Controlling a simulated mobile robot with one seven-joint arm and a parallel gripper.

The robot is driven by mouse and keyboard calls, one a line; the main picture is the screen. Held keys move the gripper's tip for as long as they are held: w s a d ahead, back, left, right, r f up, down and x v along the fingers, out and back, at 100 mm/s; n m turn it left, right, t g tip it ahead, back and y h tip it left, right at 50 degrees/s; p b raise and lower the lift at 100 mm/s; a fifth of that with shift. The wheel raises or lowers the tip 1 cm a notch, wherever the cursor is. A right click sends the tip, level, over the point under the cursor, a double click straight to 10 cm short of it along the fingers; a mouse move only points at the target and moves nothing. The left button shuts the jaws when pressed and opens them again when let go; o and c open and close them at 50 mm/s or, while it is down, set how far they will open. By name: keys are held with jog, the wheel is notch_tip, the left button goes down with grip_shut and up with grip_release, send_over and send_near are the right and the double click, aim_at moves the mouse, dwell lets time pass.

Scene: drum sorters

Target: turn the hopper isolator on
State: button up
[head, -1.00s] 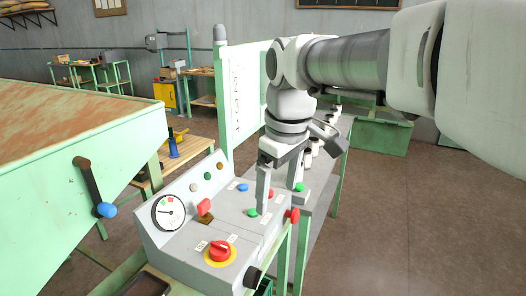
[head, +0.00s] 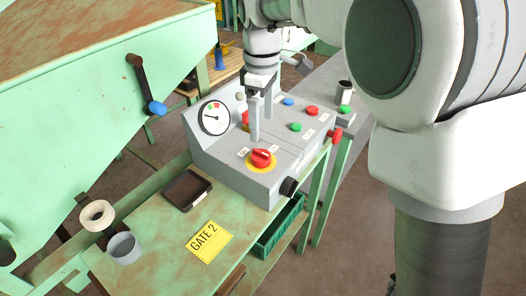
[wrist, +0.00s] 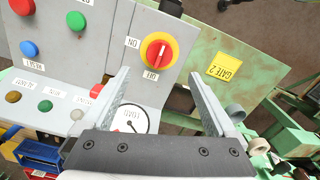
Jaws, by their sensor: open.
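The isolator is a red rotary knob on a yellow disc (head: 261,159) on the near end of the grey control box (head: 240,180). In the wrist view the knob (wrist: 157,51) has an ON label at its left and another label, seemingly OFF, below. Its grip bar lies slanted; I cannot tell which label it points to. My gripper (head: 262,122) is open and empty, fingers pointing down, just behind the knob in the head view. In the wrist view the gripper (wrist: 160,80) has its fingertips either side of and below the knob, apart from it.
A round load gauge (head: 215,118) stands on the box's sloped panel. Blue, red and green buttons (head: 296,127) sit behind the knob, and a black side knob (head: 289,186) in front. A GATE 2 plate (head: 208,241), dark tray (head: 187,190) and grey cup (head: 124,248) occupy the bench.

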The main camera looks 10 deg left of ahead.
aim_at(262, 152)
notch_tip(262, 152, down, 10)
jog(key=shift+f+b, duration=0.15)
jog(key=shift+b, duration=0.25)
jog(key=c, duration=1.4)
jog(key=shift+o, duration=0.2)
